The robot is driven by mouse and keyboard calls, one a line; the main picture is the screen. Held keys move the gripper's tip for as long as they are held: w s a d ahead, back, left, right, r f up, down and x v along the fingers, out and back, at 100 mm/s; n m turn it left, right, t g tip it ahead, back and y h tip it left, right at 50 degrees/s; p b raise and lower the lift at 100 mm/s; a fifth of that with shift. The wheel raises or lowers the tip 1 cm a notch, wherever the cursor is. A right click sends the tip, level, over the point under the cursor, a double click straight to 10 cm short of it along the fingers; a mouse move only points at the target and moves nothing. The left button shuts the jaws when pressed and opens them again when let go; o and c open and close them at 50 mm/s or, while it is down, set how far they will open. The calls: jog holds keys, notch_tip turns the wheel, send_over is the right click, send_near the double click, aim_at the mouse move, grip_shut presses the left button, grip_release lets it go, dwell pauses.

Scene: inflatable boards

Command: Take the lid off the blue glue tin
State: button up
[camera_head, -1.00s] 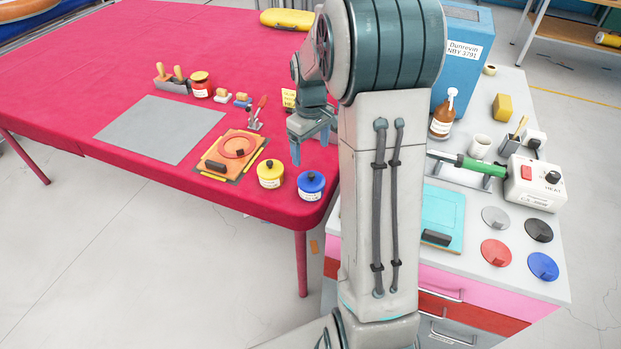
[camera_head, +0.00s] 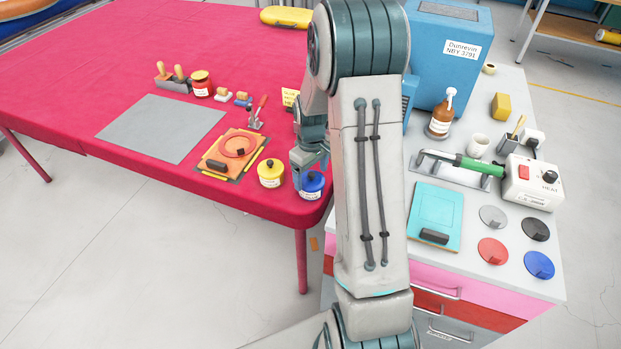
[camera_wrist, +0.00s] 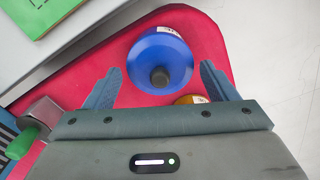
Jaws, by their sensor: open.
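The blue glue tin (camera_head: 311,188) stands near the front right corner of the red table, with its lid on. In the wrist view its round blue lid (camera_wrist: 152,52) with a dark knob (camera_wrist: 160,77) lies ahead of and between my fingers. My gripper (camera_head: 311,172) is open and empty, just above the tin in the head view and partly covering it. In the wrist view the two fingers (camera_wrist: 160,82) are spread to either side of the knob, touching nothing that I can see.
A yellow tin (camera_head: 271,174) stands close left of the blue one.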

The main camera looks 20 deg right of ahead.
jog(key=shift+s+a, duration=0.1)
jog(key=shift+s, duration=0.05)
grip_shut()
